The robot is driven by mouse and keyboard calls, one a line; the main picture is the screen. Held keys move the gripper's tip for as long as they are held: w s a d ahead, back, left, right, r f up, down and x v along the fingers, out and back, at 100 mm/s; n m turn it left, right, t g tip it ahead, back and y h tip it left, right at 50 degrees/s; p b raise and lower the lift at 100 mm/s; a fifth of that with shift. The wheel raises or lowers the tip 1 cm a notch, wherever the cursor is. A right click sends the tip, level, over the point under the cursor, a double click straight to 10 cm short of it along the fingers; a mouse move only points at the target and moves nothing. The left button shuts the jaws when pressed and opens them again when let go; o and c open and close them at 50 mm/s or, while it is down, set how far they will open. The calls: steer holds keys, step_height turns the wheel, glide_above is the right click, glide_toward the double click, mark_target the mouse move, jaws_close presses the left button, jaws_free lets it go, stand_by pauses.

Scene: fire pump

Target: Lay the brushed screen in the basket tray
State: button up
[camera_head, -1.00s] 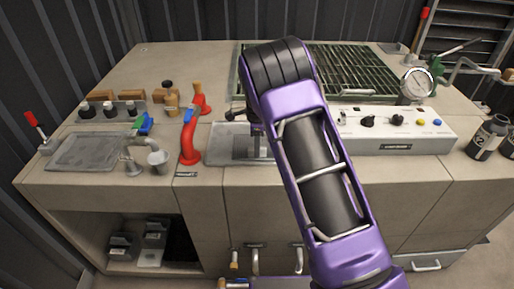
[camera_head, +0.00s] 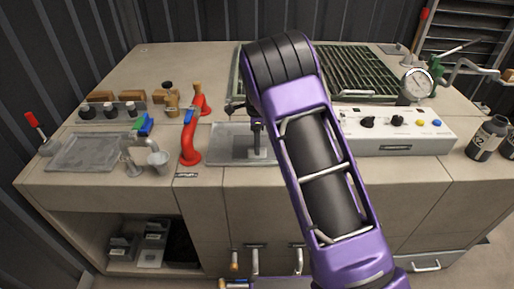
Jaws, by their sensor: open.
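My gripper (camera_head: 257,146) is partly visible below my purple arm, pointing down over a shallow grey metal tray (camera_head: 225,147) at the bench's front middle. It is open; the arm hides much of it, and I cannot tell if it touches the tray. This may be the basket tray; a small label (camera_head: 186,175) at its left is too small to read. I cannot pick out the brushed screen for certain. A small grey cup-like piece (camera_head: 158,162) stands beside the left basin.
A basin (camera_head: 85,152) with a tap lies left. A red curved pipe (camera_head: 189,143) stands close left of the middle tray. A green-framed grate (camera_head: 360,72) is behind my arm. A white control box (camera_head: 400,133) and gauge (camera_head: 417,84) stand right. The bench's back left is clear.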

step_height(320, 180, up, 10)
steer(key=shift+p, duration=0.35)
